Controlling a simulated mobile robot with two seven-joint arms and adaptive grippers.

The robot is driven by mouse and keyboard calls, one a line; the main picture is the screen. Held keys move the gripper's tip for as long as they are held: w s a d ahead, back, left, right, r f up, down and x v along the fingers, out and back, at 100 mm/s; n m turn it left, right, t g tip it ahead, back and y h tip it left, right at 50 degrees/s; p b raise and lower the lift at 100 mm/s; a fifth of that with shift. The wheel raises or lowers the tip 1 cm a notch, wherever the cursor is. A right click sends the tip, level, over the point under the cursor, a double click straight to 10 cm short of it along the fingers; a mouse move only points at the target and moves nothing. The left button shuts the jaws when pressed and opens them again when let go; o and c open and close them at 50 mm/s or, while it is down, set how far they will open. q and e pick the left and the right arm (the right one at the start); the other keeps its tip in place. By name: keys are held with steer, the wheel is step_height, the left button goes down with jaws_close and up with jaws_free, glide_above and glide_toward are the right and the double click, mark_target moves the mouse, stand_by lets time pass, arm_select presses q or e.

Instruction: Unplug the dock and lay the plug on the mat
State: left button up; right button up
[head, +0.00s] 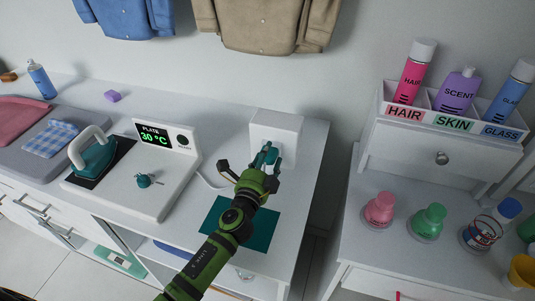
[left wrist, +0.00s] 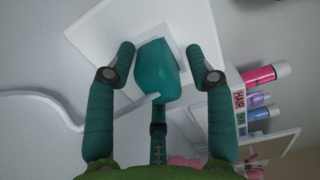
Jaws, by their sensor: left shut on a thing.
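The teal plug (left wrist: 157,72) is at the face of the white socket box (head: 290,128), up against its plate; I cannot tell how deep it sits. My left gripper (head: 262,168) is shut on the plug, with its fingers around it in the left wrist view (left wrist: 166,62). In the head view the fingers partly hide the plug. A white cord (head: 208,184) runs from the plug side to the white dock (head: 160,195), whose display reads PLATE 30 °C. The teal mat (head: 262,232) lies bare on the counter in front of the socket box, partly behind my arm. My right gripper is not in view.
A teal iron (head: 93,155) stands on the dock's left. An ironing pad (head: 35,160) with folded cloths lies further left. Right of a gap, a cabinet (head: 375,250) holds small bottles and a labelled bottle rack (head: 445,117). Shirts hang above.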

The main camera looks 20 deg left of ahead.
mark_target(265, 162)
arm_select(q)
jaws_close()
steer(key=shift+o, duration=1.3)
jaws_free()
steer(key=shift+f, duration=0.1)
steer(key=shift+s, duration=0.5)
steer(key=shift+s+a, duration=0.1)
steer(key=shift+s, duration=3)
